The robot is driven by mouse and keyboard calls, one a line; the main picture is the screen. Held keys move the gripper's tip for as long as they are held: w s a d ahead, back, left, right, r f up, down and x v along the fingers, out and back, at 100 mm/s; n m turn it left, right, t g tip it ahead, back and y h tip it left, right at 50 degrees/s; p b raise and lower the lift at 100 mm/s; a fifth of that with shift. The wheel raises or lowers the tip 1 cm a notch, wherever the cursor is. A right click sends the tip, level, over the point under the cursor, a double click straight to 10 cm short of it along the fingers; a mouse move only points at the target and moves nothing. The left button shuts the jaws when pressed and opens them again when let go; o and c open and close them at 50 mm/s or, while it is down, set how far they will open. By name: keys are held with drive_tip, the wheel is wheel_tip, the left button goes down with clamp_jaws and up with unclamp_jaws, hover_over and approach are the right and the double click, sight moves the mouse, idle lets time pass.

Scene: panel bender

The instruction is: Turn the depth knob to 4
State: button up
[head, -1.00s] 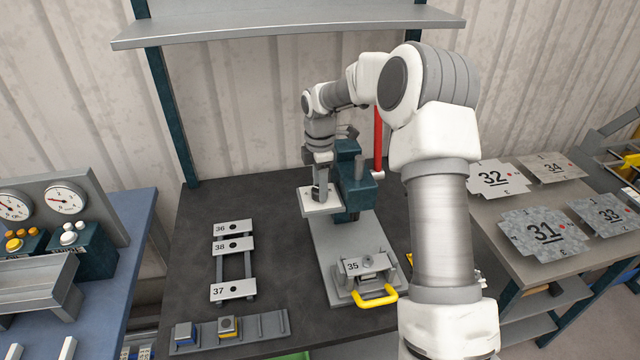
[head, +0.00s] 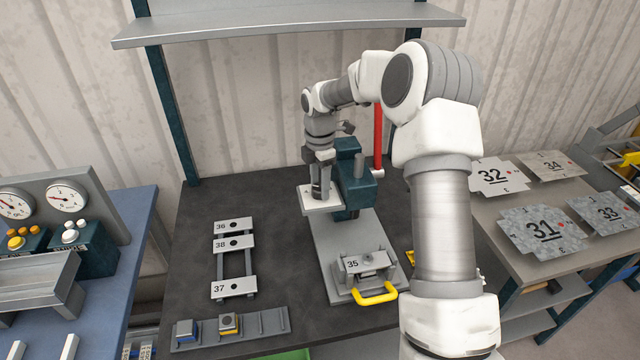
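The press (head: 350,178) is dark teal with a red lever (head: 378,140), standing on a grey base plate on the dark table. My gripper (head: 320,196) points down over the white plate (head: 311,204) at the press's left side. The fingers are small here, and I cannot tell whether they are open or shut. A depth knob is not clearly visible; my gripper may cover it. No scale or number for it can be read.
Plates 36, 38 and 37 (head: 233,288) lie on rails at left. Plate 35 (head: 365,263) sits by a yellow handle (head: 375,294). A block tray (head: 262,325) is in front. Plates 31 (head: 541,232), 32, 33 and 34 lie on the right table. Gauges (head: 66,197) stand at left.

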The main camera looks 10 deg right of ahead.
sight(320, 187)
drive_tip(key=o, duration=0.3)
drive_tip(key=shift+r+b, duration=0.45)
drive_tip(key=shift+r, duration=8.25)
